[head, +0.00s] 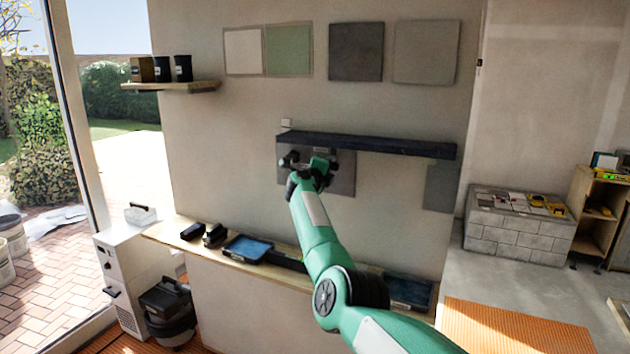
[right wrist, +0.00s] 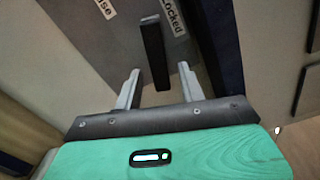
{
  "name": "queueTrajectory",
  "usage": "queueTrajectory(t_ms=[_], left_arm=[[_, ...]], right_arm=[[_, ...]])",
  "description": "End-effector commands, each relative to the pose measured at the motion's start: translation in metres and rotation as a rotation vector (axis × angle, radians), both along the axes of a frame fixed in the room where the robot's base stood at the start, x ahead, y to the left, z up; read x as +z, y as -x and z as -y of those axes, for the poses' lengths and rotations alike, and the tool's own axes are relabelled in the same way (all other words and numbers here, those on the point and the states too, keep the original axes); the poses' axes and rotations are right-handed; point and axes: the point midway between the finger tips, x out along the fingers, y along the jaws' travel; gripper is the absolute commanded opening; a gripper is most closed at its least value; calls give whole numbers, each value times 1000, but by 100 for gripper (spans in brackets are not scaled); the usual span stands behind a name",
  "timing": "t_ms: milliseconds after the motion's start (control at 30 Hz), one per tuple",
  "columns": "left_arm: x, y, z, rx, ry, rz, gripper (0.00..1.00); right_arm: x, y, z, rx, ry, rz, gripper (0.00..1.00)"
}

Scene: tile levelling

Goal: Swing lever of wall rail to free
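The wall rail (head: 385,146) is a long dark bar on the wall, with grey panels below it. My right gripper (head: 308,165) is raised in front of the rail's left part and hides some of the panel there. In the right wrist view my right gripper (right wrist: 158,85) is open. The black lever (right wrist: 152,50) reaches in between its two grey fingers, with a visible gap on both sides. A label reading "Locked" (right wrist: 172,17) is beside the lever's upper end. Another label (right wrist: 105,9), cut off and ending in "ise", lies to its left. My left gripper is not in view.
Below, a ledge (head: 160,232) carries dark blocks (head: 215,235) and a blue tray (head: 248,249). A small shelf (head: 172,87) with dark cups is at upper left. Square tile samples (head: 356,52) hang above the rail. A grey block bench (head: 518,235) stands at right.

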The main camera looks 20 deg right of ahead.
Motion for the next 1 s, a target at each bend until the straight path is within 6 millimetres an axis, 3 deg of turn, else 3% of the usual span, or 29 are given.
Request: queueTrajectory(t_ms=[467,1000], left_arm=[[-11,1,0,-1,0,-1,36],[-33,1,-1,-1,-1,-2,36]], right_arm=[[-4,31,-31,-4,-4,1,40],[-4,77,-86,-5,-2,-2,40]])
